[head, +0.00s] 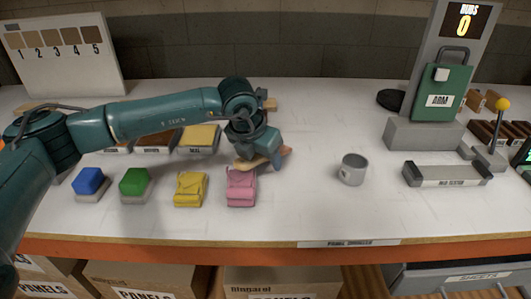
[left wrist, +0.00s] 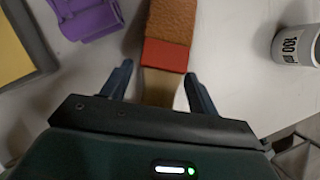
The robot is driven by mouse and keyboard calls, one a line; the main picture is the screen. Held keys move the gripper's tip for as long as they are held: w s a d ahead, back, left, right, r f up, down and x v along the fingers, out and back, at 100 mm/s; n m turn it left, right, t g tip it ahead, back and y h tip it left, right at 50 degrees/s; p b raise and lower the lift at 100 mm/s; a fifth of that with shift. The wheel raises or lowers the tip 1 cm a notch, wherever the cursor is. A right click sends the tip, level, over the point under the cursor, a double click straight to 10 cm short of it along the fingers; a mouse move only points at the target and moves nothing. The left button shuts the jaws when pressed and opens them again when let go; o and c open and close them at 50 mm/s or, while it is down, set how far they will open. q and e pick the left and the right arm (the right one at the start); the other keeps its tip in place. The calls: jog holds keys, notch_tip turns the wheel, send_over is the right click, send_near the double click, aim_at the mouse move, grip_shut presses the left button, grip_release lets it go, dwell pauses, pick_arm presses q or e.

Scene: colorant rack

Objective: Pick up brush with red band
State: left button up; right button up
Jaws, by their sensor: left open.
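The brush with the red band (left wrist: 167,55) shows in the left wrist view, with brown bristles at the top, then the red band, then a pale wooden handle. My left gripper (left wrist: 158,88) is open, with one finger on each side of the pale handle. The fingers look apart from the handle, with a wider gap on the left. In the head view my left gripper (head: 259,148) is low over the table behind the pink pouch. Part of the brush (head: 284,154) shows beneath it, and the rest is hidden. My right gripper is not in view.
The pink pouch (head: 241,187) stands just in front of the brush, with a yellow pouch (head: 190,189) left of it. Several colour trays (head: 199,139) lie behind. A grey cup (head: 353,170) stands to the right, with clear table between it and the brush.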

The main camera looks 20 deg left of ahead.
pick_arm(q)
jog(key=shift+c, duration=0.3)
jog(key=c, duration=0.9)
jog(key=shift+o, duration=0.2)
jog(key=shift+r, duration=0.1)
